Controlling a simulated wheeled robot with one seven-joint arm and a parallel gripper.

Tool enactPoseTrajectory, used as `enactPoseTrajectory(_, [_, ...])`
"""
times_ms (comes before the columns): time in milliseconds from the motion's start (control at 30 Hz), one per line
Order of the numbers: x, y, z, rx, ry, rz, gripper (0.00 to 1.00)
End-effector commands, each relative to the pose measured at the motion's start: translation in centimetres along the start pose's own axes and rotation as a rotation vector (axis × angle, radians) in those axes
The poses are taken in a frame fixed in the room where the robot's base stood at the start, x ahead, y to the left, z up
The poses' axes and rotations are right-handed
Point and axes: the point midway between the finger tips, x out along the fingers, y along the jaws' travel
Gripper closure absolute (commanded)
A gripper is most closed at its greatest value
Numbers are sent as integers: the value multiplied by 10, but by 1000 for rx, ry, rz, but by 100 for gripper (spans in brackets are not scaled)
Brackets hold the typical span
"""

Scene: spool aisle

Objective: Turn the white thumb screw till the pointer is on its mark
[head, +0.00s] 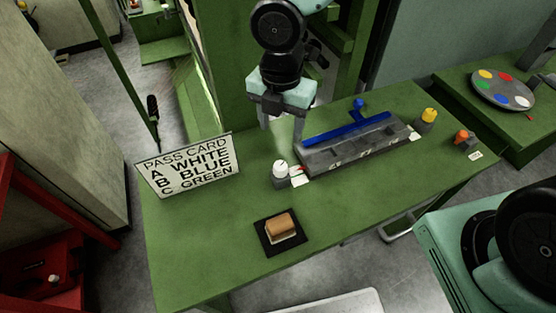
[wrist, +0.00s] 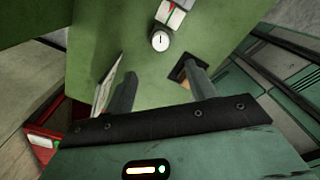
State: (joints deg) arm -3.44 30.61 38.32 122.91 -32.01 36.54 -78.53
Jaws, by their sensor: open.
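The white thumb screw (head: 280,169) stands upright on the green table, beside a grey block with a small red pointer (head: 297,170) and a white label (head: 300,180). In the wrist view the thumb screw (wrist: 160,41) shows a dark line across its round top, and the red pointer (wrist: 174,5) is partly seen at the top edge. Whether the pointer is on its mark is too small to tell. My gripper (head: 282,132) is open and empty above and behind the thumb screw, apart from it. In the wrist view the screw lies beyond the fingertips (wrist: 160,70).
A pass card (head: 188,164) reading A white, B blue, C green stands left. A grey fixture with a blue bar (head: 345,131) is right of the screw. Yellow (head: 428,115) and orange (head: 462,137) knobs stand further right. A dark tray (head: 268,243) holds a brown-topped block in front.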

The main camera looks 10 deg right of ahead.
Motion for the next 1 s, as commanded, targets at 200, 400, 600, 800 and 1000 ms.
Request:
enactPoseTrajectory(200, [49,-2,-2,-3,2,-6,44])
enactPoseTrajectory(400, [90,-1,-2,-1,2,-5,44])
enactPoseTrajectory(600, [119,-1,-1,-1,1,-3,44])
enactPoseTrajectory(800, [132,-1,-1,0,0,-1,44])
enactPoseTrajectory(1000, [133,-1,0,1,0,-1,44])
